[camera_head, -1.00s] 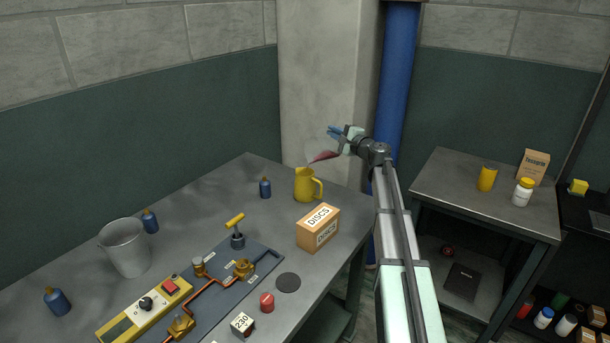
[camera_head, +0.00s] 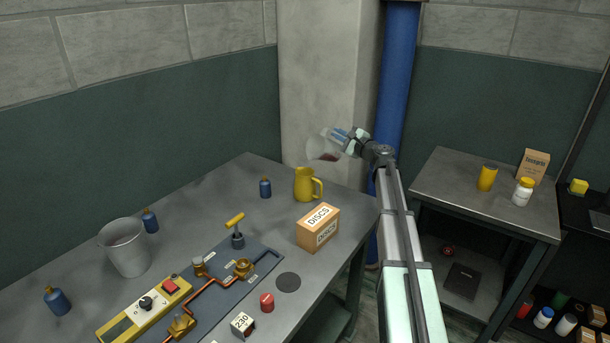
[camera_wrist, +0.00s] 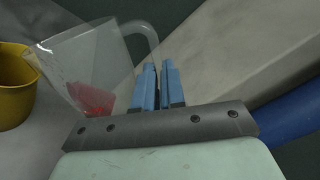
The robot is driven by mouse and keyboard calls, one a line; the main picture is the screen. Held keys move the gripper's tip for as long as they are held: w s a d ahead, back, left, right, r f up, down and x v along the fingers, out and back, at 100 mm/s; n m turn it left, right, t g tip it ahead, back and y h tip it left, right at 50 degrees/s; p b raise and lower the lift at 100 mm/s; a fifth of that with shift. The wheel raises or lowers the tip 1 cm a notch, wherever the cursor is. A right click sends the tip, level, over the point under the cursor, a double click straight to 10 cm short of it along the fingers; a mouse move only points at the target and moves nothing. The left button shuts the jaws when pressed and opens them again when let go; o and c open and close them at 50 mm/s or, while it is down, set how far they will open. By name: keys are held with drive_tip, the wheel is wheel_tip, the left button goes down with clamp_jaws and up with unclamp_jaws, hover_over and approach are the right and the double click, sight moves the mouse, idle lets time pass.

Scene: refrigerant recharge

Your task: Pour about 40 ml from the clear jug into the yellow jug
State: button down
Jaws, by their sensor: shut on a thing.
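The clear jug (camera_head: 323,148) is in the air above and a little right of the yellow jug, tilted, with some red liquid low inside it. In the wrist view the clear jug (camera_wrist: 92,65) shows its handle between my blue fingers and a small pool of red liquid near its bottom. My gripper (camera_head: 343,134) is shut on that handle; its fingers also show in the wrist view (camera_wrist: 158,85). The yellow jug (camera_head: 304,186) stands upright on the grey table, its handle to the right. It also shows at the left edge of the wrist view (camera_wrist: 14,88). No stream is visible between the jugs.
A DISCS box (camera_head: 318,228) stands in front of the yellow jug. A blue bottle (camera_head: 265,188) is to its left. A grey bucket (camera_head: 126,248) and a valve panel (camera_head: 225,290) are nearer. A pillar (camera_head: 318,85) and blue pipe (camera_head: 397,70) rise behind.

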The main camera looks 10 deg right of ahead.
drive_tip(key=shift+w+d+m, duration=0.1)
drive_tip(key=shift+d+m, duration=0.1)
drive_tip(key=shift+m, duration=0.3)
drive_tip(key=shift+w+d+f+m, duration=0.1)
drive_tip(key=shift+d+f+m, duration=0.05)
drive_tip(key=shift+f+m, duration=0.75)
drive_tip(key=shift+w+d+f+m, duration=0.2)
drive_tip(key=shift+d+f+m, duration=0.15)
drive_tip(key=shift+m, duration=0.65)
wheel_tip(320, 180, down, 13)
drive_tip(key=w+d+m, duration=0.1)
drive_tip(key=d+m, duration=0.1)
drive_tip(key=m, duration=0.5)
drive_tip(key=shift+w+d+m+h+b, duration=0.3)
drive_tip(key=shift+w+d+b, duration=0.1)
drive_tip(key=shift+r, duration=0.1)
